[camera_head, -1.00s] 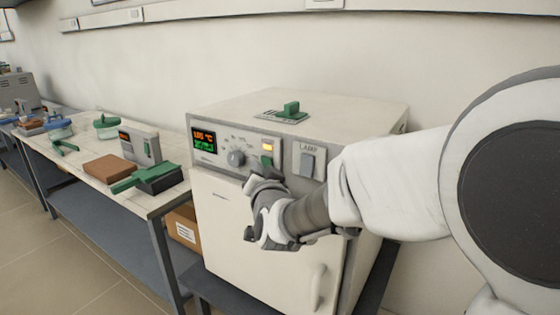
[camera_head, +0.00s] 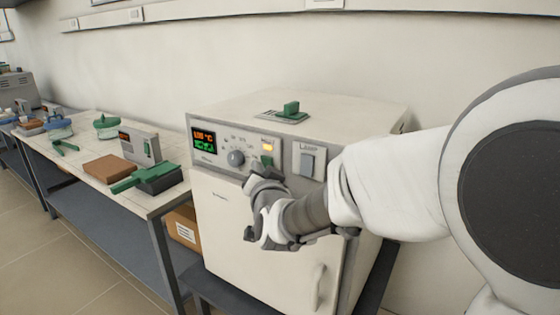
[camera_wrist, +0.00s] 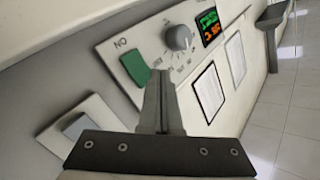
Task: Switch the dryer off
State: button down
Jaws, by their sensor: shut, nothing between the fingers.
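The dryer (camera_head: 225,220) is a white cabinet with a control panel on its upper front. Its display (camera_head: 204,140) is lit orange and green, and an orange indicator (camera_head: 267,145) glows. A green switch (camera_head: 267,160) sits below the indicator, right of a grey dial (camera_head: 236,158). In the wrist view the green switch (camera_wrist: 134,68) lies beside the dial (camera_wrist: 178,38). My gripper (camera_head: 257,172) is shut and empty, its tips close to the panel just below the green switch. In the wrist view the shut fingers (camera_wrist: 158,76) appear right beside the switch; contact cannot be told.
A grey lamp switch (camera_head: 307,163) is on the panel's right side, close to my arm. A green-handled object (camera_head: 290,111) lies on the dryer's top. The bench (camera_head: 150,203) at left holds a brown block (camera_head: 110,168), a dark green-lidded box (camera_head: 160,180) and a small device (camera_head: 142,146).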

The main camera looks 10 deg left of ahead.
jog(key=shift+w+d+b, duration=0.15)
jog(key=shift+w+b, duration=0.25)
jog(key=shift+w+d+r, duration=0.1)
jog(key=shift+w, duration=0.2)
dwell(0.7)
jog(key=shift+s, duration=0.15)
jog(key=shift+s+a+b, duration=0.3)
jog(key=shift+s+b, duration=0.2)
jog(key=shift+s, duration=0.05)
jog(key=s, duration=0.1)
jog(key=s+a, duration=0.1)
jog(key=s, duration=0.1)
jog(key=s+a+b, duration=0.1)
jog(key=shift+s+f, duration=0.3)
jog(key=shift+f, duration=0.1)
jog(key=shift+d, duration=0.1)
